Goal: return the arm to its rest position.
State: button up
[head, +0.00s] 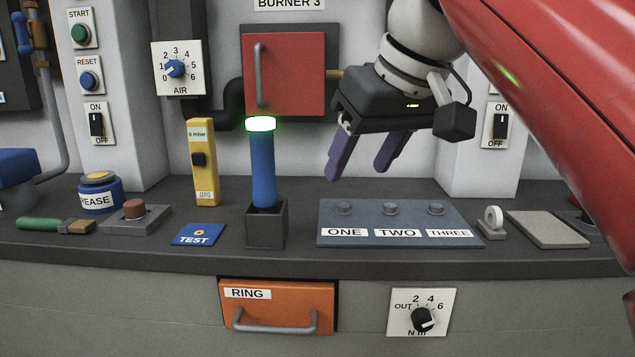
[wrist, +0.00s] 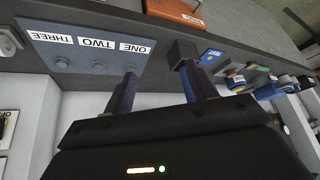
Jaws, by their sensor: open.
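My gripper (head: 360,157) is in the upper right middle of the head view, with its two purple fingers apart and nothing between them. It hangs above the blue-grey panel marked ONE, TWO and THREE (head: 335,240), to the right of the blue cylinder with a lit green top (head: 263,170). In the wrist view my gripper (wrist: 157,75) shows its two fingers spread, and the panel (wrist: 60,25) lies beyond them at upper left. My red arm crosses the right side of the head view.
The blue cylinder stands in a dark square holder (head: 267,228). A yellow meter (head: 203,165) stands left of it. A red door (head: 290,75) is on the wall behind. A grease tin (head: 100,195) and a brush (head: 60,226) are at left. An orange RING drawer (head: 275,306) is below the counter.

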jog(key=s+d+f+m+h, duration=0.1)
jog(key=s+d+f+m, duration=0.1)
jog(key=f, duration=0.8)
jog(key=s+d+f+m+h, duration=0.1)
jog(key=s+d+f, duration=0.3)
jog(key=f, duration=0.7)
jog(key=s+d+f+m+h, duration=0.1)
jog(key=s+d+f+m, duration=0.2)
jog(key=f, duration=0.8)
jog(key=shift+s+d+t, duration=0.4)
jog(key=shift+s+d, duration=0.05)
jog(key=shift+s, duration=0.4)
